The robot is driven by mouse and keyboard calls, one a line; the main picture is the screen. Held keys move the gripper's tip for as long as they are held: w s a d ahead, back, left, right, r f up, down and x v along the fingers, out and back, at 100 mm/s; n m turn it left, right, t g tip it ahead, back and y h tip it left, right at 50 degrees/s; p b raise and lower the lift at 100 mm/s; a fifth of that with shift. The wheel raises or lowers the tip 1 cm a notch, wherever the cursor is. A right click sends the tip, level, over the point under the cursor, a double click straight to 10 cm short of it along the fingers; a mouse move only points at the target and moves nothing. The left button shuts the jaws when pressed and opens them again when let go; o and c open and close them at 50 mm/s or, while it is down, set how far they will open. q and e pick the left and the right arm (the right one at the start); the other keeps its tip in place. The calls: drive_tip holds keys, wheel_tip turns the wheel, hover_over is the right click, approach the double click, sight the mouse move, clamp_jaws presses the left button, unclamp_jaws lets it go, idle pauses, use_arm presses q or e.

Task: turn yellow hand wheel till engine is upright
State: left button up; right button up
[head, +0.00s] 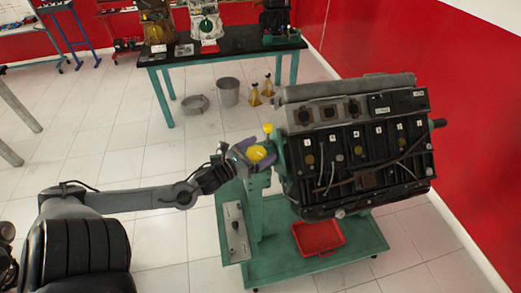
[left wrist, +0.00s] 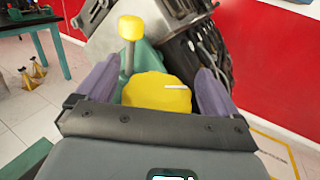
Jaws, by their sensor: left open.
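The yellow hand wheel (head: 257,153) sits on the green stand at the left end of the engine. In the left wrist view the wheel (left wrist: 157,92) lies between the two purple fingers of my open left gripper (left wrist: 155,88), with a gap visible on at least the left side. In the head view my left gripper (head: 248,152) is at the wheel. A yellow knob (left wrist: 131,28) on a thin stem stands beyond the wheel. The engine (head: 355,145) is mounted on the green stand (head: 262,255) and looks slightly tilted. My right gripper is not in view.
A red tray (head: 318,238) lies on the stand's base. A table (head: 225,48) with other engines stands at the back. A bucket (head: 228,91) and yellow jack stands (head: 261,93) are on the floor. A red wall (head: 440,60) is at right.

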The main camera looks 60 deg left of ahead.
use_arm(q)
drive_tip(key=shift+w+a, duration=0.1)
drive_tip(key=shift+w, duration=0.3)
drive_tip(key=shift+c, duration=0.3)
drive_tip(key=c, duration=0.9)
drive_tip(key=shift+n+y, duration=0.3)
drive_tip(key=shift+y, duration=0.1)
